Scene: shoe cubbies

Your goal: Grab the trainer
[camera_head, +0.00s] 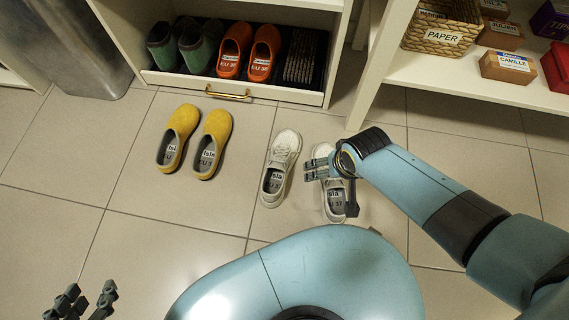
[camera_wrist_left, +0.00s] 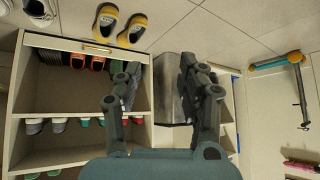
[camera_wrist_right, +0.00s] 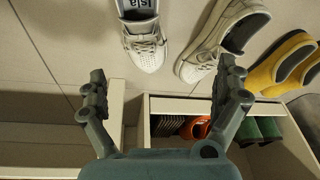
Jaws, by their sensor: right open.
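A pair of white trainers stands on the tiled floor, the left one (camera_head: 280,168) and the right one (camera_head: 334,203), with name labels inside. My right gripper (camera_head: 332,184) is over the right trainer and hides part of it. In the right wrist view its fingers (camera_wrist_right: 162,88) are spread with nothing between the tips; one trainer (camera_wrist_right: 146,45) lies just beyond them and the other (camera_wrist_right: 215,45) is beside it. My left gripper (camera_head: 85,298) is open and empty at the bottom left, far from the trainers; its spread fingers also show in the left wrist view (camera_wrist_left: 160,80).
Yellow slip-on shoes (camera_head: 209,145) stand left of the trainers. Behind is a white cubby (camera_head: 230,92) with a brass handle, holding green and orange shoes (camera_head: 263,55). A shelf (camera_head: 475,80) with a basket and labelled boxes stands at the right. A metal bin (camera_head: 82,45) stands at the left.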

